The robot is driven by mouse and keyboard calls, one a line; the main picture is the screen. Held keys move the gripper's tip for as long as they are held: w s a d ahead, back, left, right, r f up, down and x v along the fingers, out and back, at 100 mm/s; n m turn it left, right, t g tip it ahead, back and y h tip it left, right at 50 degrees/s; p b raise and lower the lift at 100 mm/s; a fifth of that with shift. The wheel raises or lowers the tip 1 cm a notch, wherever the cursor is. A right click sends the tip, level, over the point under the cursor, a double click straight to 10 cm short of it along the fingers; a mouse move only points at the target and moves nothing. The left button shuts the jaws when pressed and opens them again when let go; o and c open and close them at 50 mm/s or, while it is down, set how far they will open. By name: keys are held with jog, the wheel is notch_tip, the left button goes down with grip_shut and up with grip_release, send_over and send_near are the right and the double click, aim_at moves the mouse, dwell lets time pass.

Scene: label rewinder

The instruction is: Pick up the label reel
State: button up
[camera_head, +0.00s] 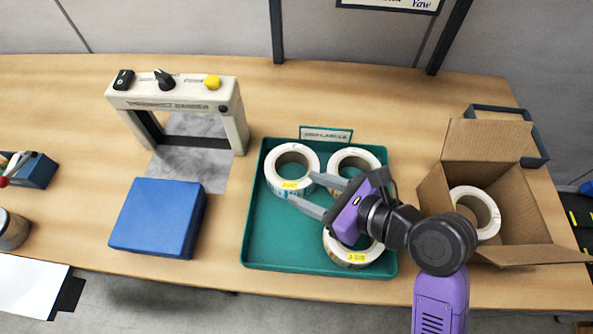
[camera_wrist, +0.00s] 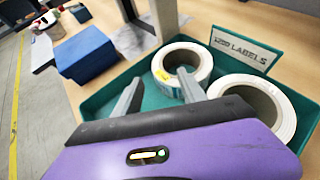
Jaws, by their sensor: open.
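Three white label reels with yellow stickers lie in the green tray (camera_head: 262,245). The upper-left reel (camera_head: 273,172) is nearest my fingertips; it also shows in the wrist view (camera_wrist: 205,62). The upper-right reel (camera_head: 345,156) is partly hidden behind my gripper, and the lower reel (camera_head: 360,258) is partly under it. My gripper (camera_head: 300,187) is open and empty, its fingers pointing at the upper-left reel's near side. In the wrist view, the right fingertip overlaps that reel and the left one is left of it. I cannot tell whether they touch it.
A cardboard box (camera_head: 520,215) holding another reel (camera_head: 487,208) stands at the right. A blue block (camera_head: 155,217) and a beige frame-like device (camera_head: 235,120) stand left of the tray. A label sign (camera_head: 326,134) stands at the tray's back edge. The tray's lower left is clear.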

aim_at(280, 181)
jog(key=shift+s+x, duration=0.2)
jog(key=shift+x, duration=3.7)
jog(key=shift+a, duration=0.15)
grip_shut()
